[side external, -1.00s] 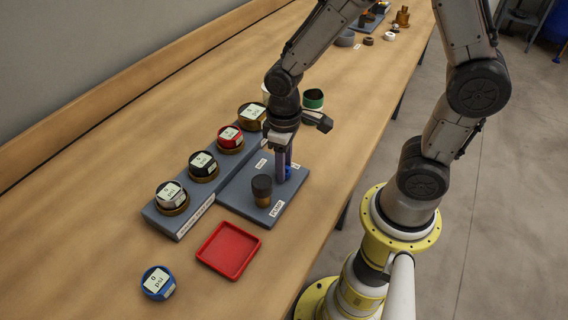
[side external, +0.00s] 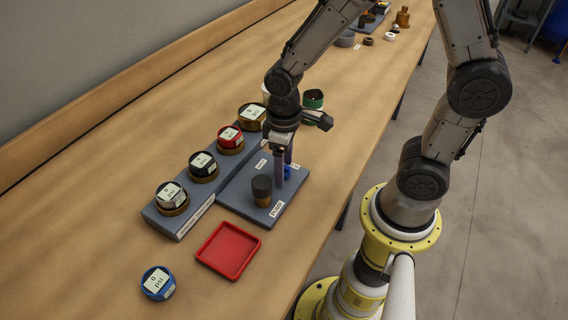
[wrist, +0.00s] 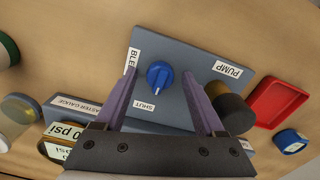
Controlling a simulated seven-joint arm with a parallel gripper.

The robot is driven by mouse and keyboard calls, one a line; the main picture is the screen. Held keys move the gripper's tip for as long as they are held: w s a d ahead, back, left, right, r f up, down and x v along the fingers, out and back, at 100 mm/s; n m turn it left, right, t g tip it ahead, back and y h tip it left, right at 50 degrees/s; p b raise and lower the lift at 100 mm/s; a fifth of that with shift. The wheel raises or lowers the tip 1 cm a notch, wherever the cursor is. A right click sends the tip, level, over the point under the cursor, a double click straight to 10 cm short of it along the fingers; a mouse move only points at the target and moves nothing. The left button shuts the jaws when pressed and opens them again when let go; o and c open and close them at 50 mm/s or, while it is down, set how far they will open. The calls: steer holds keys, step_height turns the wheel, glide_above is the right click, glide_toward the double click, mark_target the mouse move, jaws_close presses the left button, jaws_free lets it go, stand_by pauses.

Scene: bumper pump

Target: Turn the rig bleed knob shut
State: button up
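The blue bleed knob (wrist: 158,75) sits on the grey rig plate (wrist: 190,60), between the BLEED and SHUT labels in the wrist view. A white mark on its rim is on the side toward the SHUT label (wrist: 145,105). My gripper (wrist: 161,68) is open, with one purple finger on each side of the knob and a visible gap to both. In the side view my gripper (side external: 283,174) points down over the plate and partly hides the knob (side external: 288,172). The fingertips' exact height against the knob cannot be told.
A dark-topped pump cylinder (side external: 262,188) stands on the plate close to my fingers. Several gauges sit on the grey block (side external: 183,226) to the left. A red tray (side external: 229,250) and a loose blue gauge (side external: 158,283) lie in front. A green-topped jar (side external: 313,99) stands behind.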

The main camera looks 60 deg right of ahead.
step_height(320, 180, up, 14)
stand_by(0.6)
steer(key=shift+f, duration=0.1)
steer(key=s+d+r+m+t, duration=0.1)
steer(key=s+r+t, duration=0.1)
steer(key=s, duration=0.3)
steer(key=s+d+r+m+t, duration=0.1)
steer(key=s+d+t, duration=0.1)
steer(key=s, duration=0.3)
steer(key=shift+s+d+r+m+t, duration=0.15)
steer(key=shift+s+r+m+t, duration=0.2)
steer(key=shift+t, duration=0.45)
